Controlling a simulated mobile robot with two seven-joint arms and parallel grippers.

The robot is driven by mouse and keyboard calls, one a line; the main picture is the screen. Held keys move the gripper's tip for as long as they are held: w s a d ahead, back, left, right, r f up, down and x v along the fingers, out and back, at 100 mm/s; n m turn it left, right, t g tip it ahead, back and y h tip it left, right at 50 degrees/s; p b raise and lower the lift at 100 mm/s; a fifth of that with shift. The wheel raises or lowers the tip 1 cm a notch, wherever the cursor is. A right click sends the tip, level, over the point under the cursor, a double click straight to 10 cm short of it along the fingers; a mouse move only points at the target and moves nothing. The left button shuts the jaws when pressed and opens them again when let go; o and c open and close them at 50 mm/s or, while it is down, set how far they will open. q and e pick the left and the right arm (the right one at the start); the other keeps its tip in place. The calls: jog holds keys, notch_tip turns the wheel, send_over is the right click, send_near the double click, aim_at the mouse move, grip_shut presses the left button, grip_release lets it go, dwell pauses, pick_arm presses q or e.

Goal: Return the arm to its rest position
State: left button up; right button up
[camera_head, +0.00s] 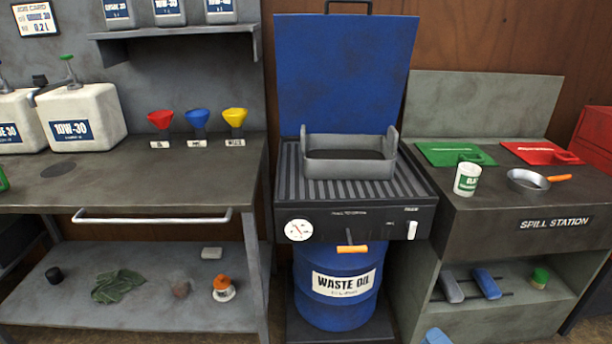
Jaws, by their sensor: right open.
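Only a small light-blue piece, which I take for part of my right gripper (436,337), shows at the bottom edge, right of the waste oil drum. Its fingers are not clearly visible; it is open and nothing shows in it. It is low, in front of the spill station and apart from the worktops. My left gripper and arm are not in view.
A ribbed drain stand (300,187) holds a grey tray (348,168) above a blue waste oil drum (336,308). An orange-handled valve (351,248) sticks out in front. The left bench (190,180) and spill station (470,218) flank it.

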jog(key=s+f+n+g+h, duration=0.2)
jog(key=s+n+g, duration=0.2)
jog(key=s+n, duration=0.55)
jog(key=s+f+n+g+h, duration=0.2)
jog(key=s+n+g+h, duration=0.15)
jog(key=s+n, duration=0.55)
jog(key=w+a+r+m+t, duration=0.1)
jog(key=w+a+r+m, duration=0.2)
jog(key=a, duration=0.6)
pick_arm(q)
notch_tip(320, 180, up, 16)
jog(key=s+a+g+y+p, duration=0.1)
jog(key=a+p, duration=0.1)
jog(key=p, duration=2.5)
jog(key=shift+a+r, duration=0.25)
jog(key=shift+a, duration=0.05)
pick_arm(e)
notch_tip(320, 180, up, 16)
jog(key=s+d+m, duration=0.1)
jog(key=shift+s+d, duration=0.25)
jog(key=shift+d, duration=0.1)
